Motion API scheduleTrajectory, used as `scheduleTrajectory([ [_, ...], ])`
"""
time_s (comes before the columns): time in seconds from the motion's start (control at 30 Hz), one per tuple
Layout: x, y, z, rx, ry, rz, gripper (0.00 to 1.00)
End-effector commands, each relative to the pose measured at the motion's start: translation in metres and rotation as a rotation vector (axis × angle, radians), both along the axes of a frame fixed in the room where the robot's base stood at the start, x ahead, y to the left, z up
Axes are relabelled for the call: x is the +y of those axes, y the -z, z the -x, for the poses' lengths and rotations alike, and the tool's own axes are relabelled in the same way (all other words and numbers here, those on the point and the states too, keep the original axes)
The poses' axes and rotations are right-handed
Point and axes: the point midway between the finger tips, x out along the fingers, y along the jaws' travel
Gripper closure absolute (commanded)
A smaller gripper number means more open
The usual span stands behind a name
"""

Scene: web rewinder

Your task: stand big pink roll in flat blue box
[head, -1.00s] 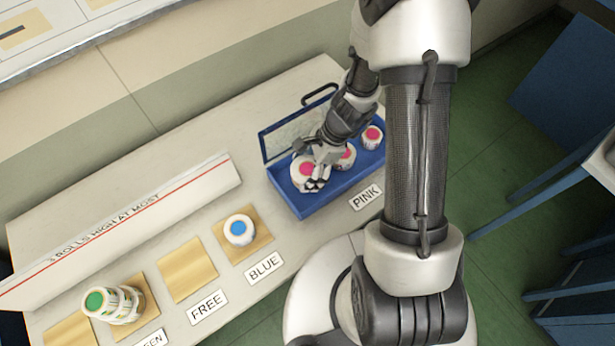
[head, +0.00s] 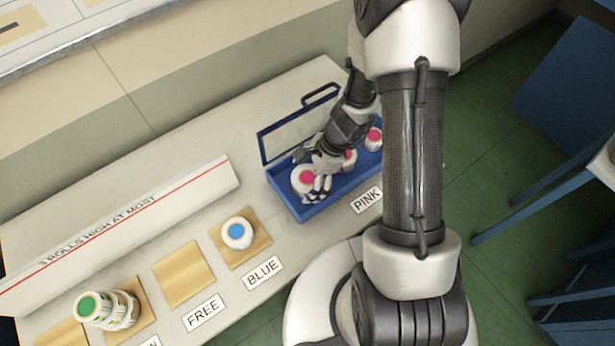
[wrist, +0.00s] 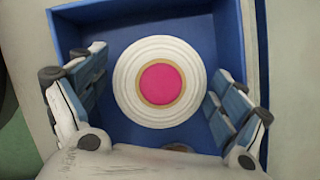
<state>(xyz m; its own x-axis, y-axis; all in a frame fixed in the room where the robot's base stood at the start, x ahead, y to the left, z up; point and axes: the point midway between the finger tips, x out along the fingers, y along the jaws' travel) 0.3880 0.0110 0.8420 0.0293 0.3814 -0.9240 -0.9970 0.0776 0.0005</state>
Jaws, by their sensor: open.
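The flat blue box (head: 318,205) stands on the counter with its lid raised at the back; its wall also shows in the wrist view (wrist: 195,17). The big pink roll (head: 304,180) stands upright inside the box at its left end. In the wrist view the roll (wrist: 160,82) is seen from above, a white ring with a pink core. My gripper (head: 322,180) is open, with its fingers (wrist: 158,100) on either side of the roll and gaps between. Two more pink-cored rolls stand in the box: one (head: 350,158) partly hidden by my gripper, and one (head: 374,138) at the right end.
A blue-cored roll (head: 238,233) stands on a wooden pad left of the box. The FREE pad (head: 184,274) is empty. A leaning stack of green-cored rolls (head: 112,308) stands at the lower left.

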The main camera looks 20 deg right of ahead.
Motion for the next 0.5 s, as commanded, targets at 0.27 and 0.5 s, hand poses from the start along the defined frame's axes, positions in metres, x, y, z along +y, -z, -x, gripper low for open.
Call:
scheduleTrajectory([
  [0.27, 0.000, 0.000, 0.000, 0.000, 0.000, 0.000, 0.08],
  [0.5, -0.007, -0.023, -0.001, -0.004, 0.002, 0.001, 0.08],
])
